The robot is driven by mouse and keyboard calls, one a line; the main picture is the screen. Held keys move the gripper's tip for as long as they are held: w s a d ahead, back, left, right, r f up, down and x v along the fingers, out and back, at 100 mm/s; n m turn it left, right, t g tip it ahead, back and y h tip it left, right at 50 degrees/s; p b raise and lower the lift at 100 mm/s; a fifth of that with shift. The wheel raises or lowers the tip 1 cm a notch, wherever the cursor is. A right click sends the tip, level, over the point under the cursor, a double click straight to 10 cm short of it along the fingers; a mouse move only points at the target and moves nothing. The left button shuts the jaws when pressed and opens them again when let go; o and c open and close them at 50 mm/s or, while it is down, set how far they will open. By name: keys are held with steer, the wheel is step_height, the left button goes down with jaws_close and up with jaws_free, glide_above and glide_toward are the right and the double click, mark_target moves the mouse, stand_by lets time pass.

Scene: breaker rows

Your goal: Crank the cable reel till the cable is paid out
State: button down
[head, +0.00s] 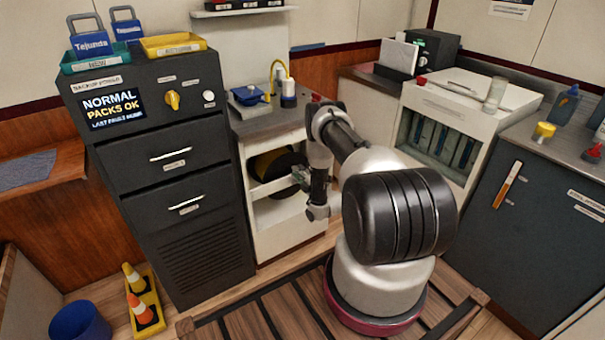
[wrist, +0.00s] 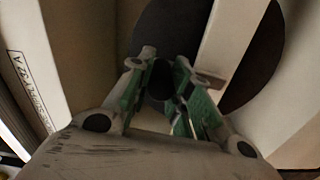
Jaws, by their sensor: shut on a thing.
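The cable reel (head: 284,158) is a dark disc with a yellow edge inside the white cabinet (head: 259,222) under the counter. In the wrist view the reel's dark disc (wrist: 258,60) fills the upper part behind my fingers. My gripper (head: 301,178) reaches into the cabinet's open front, in front of the reel. In the wrist view my gripper (wrist: 160,78) has its green-lined fingers closed around a small dark knob-like piece (wrist: 160,80), seemingly the crank's handle. The rest of the crank and the cable are hidden or cannot be made out.
A dark cabinet (head: 175,215) with a NORMAL PACKS OK screen stands left of the reel cabinet. A white unit (head: 470,120) stands to the right. Traffic cones (head: 140,308) and a blue bin (head: 80,322) are on the floor at left. A pale upright panel crosses the wrist view.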

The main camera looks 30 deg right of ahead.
steer(key=shift+a+n, duration=0.55)
steer(key=shift+n, duration=0.25)
steer(key=c, duration=1.3)
jaws_free()
steer(key=s, duration=1.2)
steer(key=shift+d, duration=0.2)
